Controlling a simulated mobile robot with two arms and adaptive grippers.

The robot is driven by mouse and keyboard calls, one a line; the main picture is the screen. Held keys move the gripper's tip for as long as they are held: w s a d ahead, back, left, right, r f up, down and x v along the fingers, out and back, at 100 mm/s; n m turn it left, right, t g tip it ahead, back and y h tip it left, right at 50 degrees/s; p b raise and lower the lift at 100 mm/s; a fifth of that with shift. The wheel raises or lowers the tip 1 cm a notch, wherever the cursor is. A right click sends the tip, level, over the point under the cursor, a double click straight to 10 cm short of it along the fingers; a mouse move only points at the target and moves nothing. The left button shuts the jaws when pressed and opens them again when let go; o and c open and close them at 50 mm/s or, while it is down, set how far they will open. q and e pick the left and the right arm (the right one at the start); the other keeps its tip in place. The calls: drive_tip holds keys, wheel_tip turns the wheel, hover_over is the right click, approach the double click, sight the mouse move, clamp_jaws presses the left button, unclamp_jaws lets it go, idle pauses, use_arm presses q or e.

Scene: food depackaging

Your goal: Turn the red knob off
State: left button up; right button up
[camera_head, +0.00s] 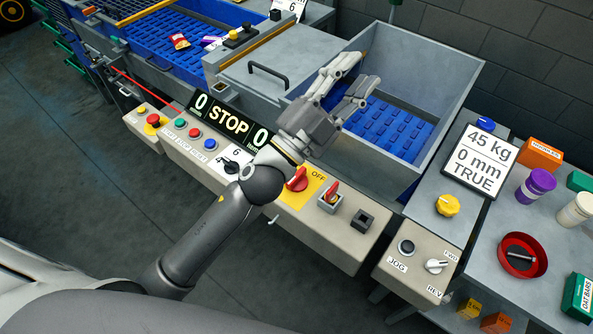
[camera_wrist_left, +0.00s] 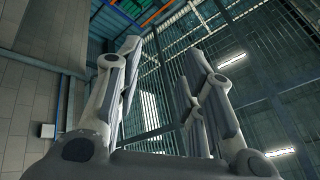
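The red knob (camera_head: 297,180) sits on a yellow plate marked OFF (camera_head: 316,178) on the front of the beige control panel (camera_head: 318,233). My left forearm and wrist pass just left of the knob and partly cover its plate. My left gripper (camera_head: 368,68) is beyond and above the knob, over the blue-floored bin, with its fingers pointing up and away. It is open and empty and does not touch the knob. In the left wrist view the fingers (camera_wrist_left: 160,62) stand apart, with only walls and ceiling behind them. The right gripper is not in view.
A STOP display (camera_head: 229,113) and coloured buttons (camera_head: 195,133) are left. The blue-floored bin (camera_head: 450,80) stands behind. A yellow knob (camera_head: 448,205) and a red round dish (camera_head: 522,238) are at right.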

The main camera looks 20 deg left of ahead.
use_arm(q)
drive_tip(key=s+d+r+m+g+h, duration=0.2)
drive_tip(key=s+d+m+g+h, duration=0.1)
drive_tip(key=d+m+g+h, duration=0.65)
drive_tip(key=s+d+f+m+g, duration=0.3)
drive_tip(key=m+g, duration=0.3)
drive_tip(key=m, duration=0.3)
drive_tip(key=m+g+y, duration=0.5)
drive_tip(key=y, duration=1.6)
approach(297, 175)
drive_tip(key=shift+n, duration=0.25)
wheel_tip(297, 175, down, 8)
drive_tip(key=p, duration=0.3)
drive_tip(key=shift+s, duration=0.15)
drive_tip(key=shift+f, duration=0.45)
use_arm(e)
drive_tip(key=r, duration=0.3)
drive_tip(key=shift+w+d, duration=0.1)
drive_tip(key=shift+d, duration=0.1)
